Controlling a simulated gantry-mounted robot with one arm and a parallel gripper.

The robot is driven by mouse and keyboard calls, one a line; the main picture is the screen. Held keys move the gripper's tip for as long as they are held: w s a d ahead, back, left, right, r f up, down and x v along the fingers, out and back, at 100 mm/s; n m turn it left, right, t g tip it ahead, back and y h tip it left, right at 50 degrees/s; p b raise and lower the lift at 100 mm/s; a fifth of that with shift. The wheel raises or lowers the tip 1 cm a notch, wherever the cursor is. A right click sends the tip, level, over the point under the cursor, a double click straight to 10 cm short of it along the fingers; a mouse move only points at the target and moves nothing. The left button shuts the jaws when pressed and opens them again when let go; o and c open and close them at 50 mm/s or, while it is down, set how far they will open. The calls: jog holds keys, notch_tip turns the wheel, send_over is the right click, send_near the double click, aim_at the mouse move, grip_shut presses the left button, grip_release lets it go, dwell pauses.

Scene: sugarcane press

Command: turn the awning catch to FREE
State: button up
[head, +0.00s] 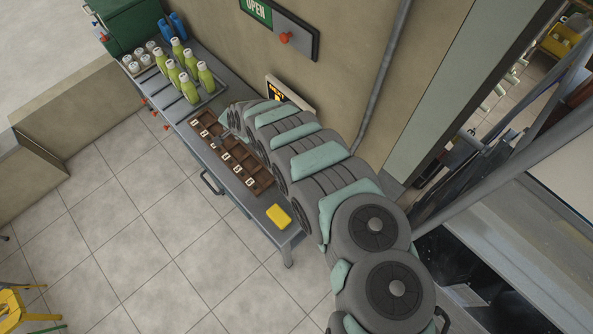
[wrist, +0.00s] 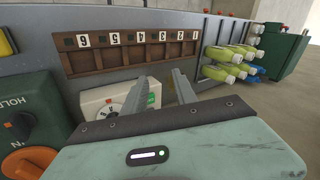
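A dark green box (wrist: 40,100) at the left edge of the wrist view carries a black knob (wrist: 20,125) and white lettering that reads partly as HOLD. It looks like the awning catch, but no FREE mark is readable and the knob's setting is unclear. My gripper (wrist: 160,78) is open and empty, its two grey fingers apart. It is to the right of the green box, not touching it. In the head view my arm reaches down over the bench, and the gripper's tips are hidden there.
A cream dial box (wrist: 104,106) sits behind my left finger. A numbered wooden rack (wrist: 72,62) lies beyond. An orange knob (wrist: 28,163) is below the black one. Bottles (head: 190,88) and a yellow sponge-like block (head: 278,216) stand on the bench (head: 195,150).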

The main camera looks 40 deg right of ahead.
jog(key=s+d+r+m+g, duration=0.1)
jog(key=s+d+g, duration=0.25)
jog(key=s, duration=0.75)
jog(key=s+d+m+g, duration=0.2)
jog(key=s+d+g, duration=0.15)
jog(key=s, duration=0.75)
jog(key=shift+t+y, duration=0.3)
jog(key=f, duration=0.8)
jog(key=shift+w+d+f, duration=0.1)
jog(key=shift+d, duration=0.2)
jog(key=shift+f, duration=1.1)
jog(key=shift+d, duration=0.1)
jog(key=shift+c, duration=0.5)
grip_shut()
